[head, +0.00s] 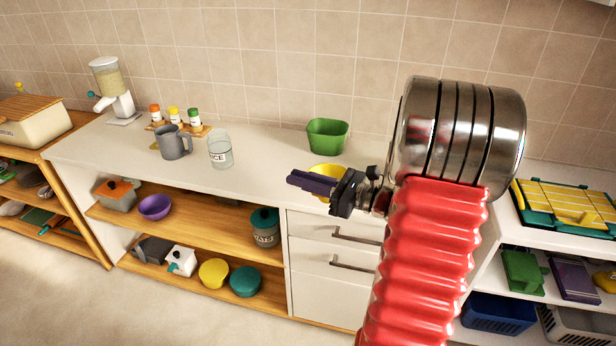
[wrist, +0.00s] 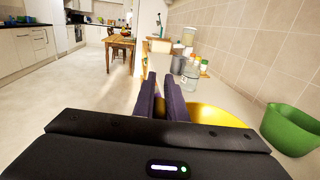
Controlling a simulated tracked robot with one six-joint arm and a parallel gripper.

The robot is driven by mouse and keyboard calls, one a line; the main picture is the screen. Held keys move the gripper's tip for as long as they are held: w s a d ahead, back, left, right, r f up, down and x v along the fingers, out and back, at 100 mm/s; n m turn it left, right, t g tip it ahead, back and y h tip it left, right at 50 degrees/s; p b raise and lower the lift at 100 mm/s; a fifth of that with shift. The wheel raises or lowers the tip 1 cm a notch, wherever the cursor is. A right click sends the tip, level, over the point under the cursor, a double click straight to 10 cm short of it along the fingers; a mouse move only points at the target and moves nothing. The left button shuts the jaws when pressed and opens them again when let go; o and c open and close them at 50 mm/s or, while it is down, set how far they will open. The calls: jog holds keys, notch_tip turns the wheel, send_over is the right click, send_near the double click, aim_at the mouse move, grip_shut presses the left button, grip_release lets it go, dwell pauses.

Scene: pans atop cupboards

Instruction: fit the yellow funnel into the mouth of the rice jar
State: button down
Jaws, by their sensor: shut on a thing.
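The rice jar (head: 220,152) is clear glass with a dark label reading "ICE". It stands upright on the white counter, left of my gripper, with its mouth open and nothing in it that I can make out. It also shows ahead in the wrist view (wrist: 190,77). My gripper (head: 296,179), with purple fingers, points left over the counter's front edge. It is shut on the yellow funnel (head: 326,169), which shows behind the fingers. In the wrist view the funnel's wide yellow rim (wrist: 220,114) spreads right of the fingers (wrist: 160,78); its spout is hidden. Funnel and jar are apart.
A grey jug (head: 173,143) stands just left of the jar. Several spice jars (head: 174,115) sit on a wooden rack behind, with a grain dispenser (head: 112,90) farther left. A green tub (head: 327,137) stands behind my gripper. The counter between jar and gripper is clear.

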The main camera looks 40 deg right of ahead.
jog(key=w+a+f, duration=0.3)
jog(key=a+f, duration=0.7)
jog(key=a, duration=0.2)
jog(key=w+a+f, duration=0.3)
jog(key=a+f, duration=0.8)
jog(key=shift+a+f, duration=0.25)
jog(key=shift+a, duration=0.1)
